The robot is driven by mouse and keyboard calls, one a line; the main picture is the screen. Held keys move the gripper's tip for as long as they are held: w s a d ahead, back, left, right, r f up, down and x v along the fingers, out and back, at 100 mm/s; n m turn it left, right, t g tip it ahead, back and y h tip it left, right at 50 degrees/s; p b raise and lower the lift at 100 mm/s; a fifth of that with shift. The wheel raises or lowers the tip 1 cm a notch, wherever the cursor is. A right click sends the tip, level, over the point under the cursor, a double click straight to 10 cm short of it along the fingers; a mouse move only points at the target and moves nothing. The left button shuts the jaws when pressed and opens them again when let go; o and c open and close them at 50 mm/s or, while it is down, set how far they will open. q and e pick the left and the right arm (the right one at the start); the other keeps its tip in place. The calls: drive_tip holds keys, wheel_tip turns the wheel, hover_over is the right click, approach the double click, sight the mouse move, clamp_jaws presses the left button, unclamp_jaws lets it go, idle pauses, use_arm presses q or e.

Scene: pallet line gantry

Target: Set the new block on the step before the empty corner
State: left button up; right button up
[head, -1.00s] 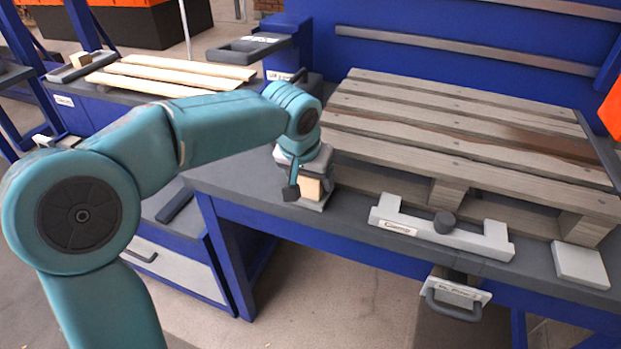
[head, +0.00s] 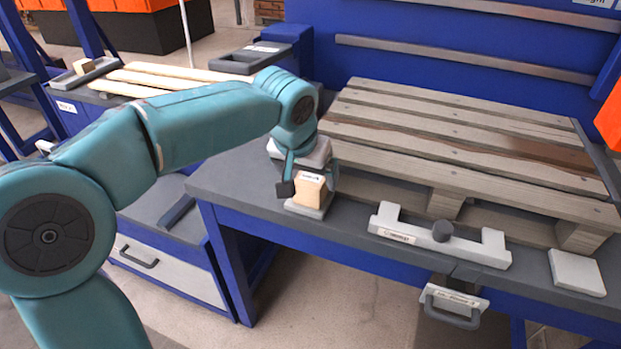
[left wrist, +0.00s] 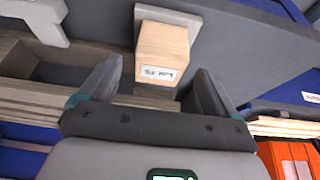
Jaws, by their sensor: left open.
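A pale wooden block (head: 311,192) with a small white label stands on a light grey step (head: 318,211) at the bench's front edge, before the pallet's near left corner. My left gripper (head: 308,181) is open, with a finger showing on each side of the block. In the left wrist view, the block (left wrist: 163,52) reaches toward the gap between the open fingers (left wrist: 155,85), with space on both sides. The pallet (head: 450,150) lies on the bench. The space under its near left corner is largely hidden by my gripper. My right gripper is not in view.
A pale square pad (head: 577,272) lies farther right. A side bench (head: 175,85) with planks stands at the left. A blue back panel (head: 440,60) closes the far side.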

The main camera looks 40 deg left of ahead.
use_arm(q)
drive_tip(key=p+v, duration=0.1)
drive_tip(key=v, duration=0.6)
drive_tip(key=shift+r, duration=0.15)
drive_tip(key=shift+s, duration=0.2)
